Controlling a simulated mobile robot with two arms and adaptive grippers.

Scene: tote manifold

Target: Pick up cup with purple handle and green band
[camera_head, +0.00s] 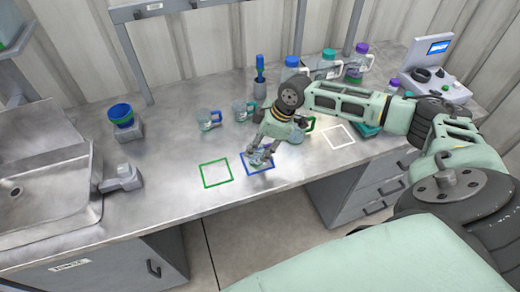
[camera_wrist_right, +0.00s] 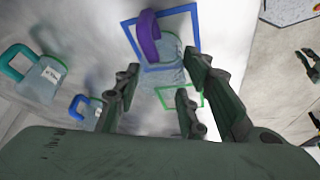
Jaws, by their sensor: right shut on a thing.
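The cup with the purple handle (camera_wrist_right: 170,55) is clear, with its purple handle (camera_wrist_right: 148,36) toward the top of the right wrist view. My left gripper is in neither view.
A green square outline (camera_head: 216,174) lies left of the blue one, a white outline (camera_head: 338,136) to the right. Clear cups (camera_head: 208,119) stand behind; one with a green handle (camera_head: 301,131) is right of my gripper. Bottles (camera_head: 328,65) stand at the back, a sink (camera_head: 40,190) left.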

